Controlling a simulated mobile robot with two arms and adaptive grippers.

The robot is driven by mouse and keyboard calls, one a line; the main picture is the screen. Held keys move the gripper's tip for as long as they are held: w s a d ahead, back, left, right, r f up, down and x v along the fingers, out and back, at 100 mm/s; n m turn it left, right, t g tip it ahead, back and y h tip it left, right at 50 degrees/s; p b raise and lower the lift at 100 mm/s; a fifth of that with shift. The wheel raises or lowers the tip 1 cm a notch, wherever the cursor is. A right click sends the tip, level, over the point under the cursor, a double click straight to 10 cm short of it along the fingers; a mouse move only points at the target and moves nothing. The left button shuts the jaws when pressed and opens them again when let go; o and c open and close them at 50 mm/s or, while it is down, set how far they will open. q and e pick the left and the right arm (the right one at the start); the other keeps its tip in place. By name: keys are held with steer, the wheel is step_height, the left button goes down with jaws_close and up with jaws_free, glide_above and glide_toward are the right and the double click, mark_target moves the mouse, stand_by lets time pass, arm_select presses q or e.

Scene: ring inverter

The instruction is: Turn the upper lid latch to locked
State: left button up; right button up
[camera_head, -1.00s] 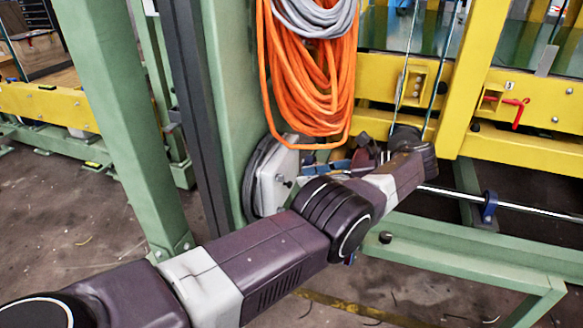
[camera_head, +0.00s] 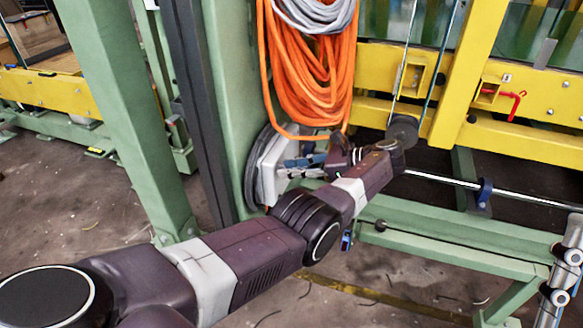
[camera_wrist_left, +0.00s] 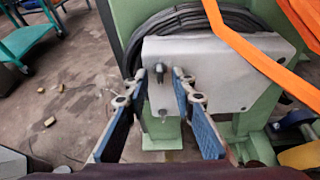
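A light grey box (camera_head: 266,168) is fixed to the green post, below the orange hose. The left wrist view shows its pale face (camera_wrist_left: 222,62) close up. A small dark latch-like knob (camera_wrist_left: 160,72) stands out near its upper left part; I cannot tell its locked or unlocked position. My left gripper (camera_head: 297,164) is in front of the box. In the left wrist view its two blue-padded fingers (camera_wrist_left: 158,90) are apart, on either side of the knob, with nothing held. Contact cannot be told. Silver jointed parts, probably my right gripper (camera_head: 562,270), show at the lower right edge.
Orange hose coils (camera_head: 310,75) hang just above the box and my left wrist. A thick green post (camera_head: 120,110) stands left of my arm. Yellow beams (camera_head: 480,135) and a green rail (camera_head: 450,235) lie to the right. Open floor shows below.

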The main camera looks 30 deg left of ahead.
arm_select(q)
jaws_close()
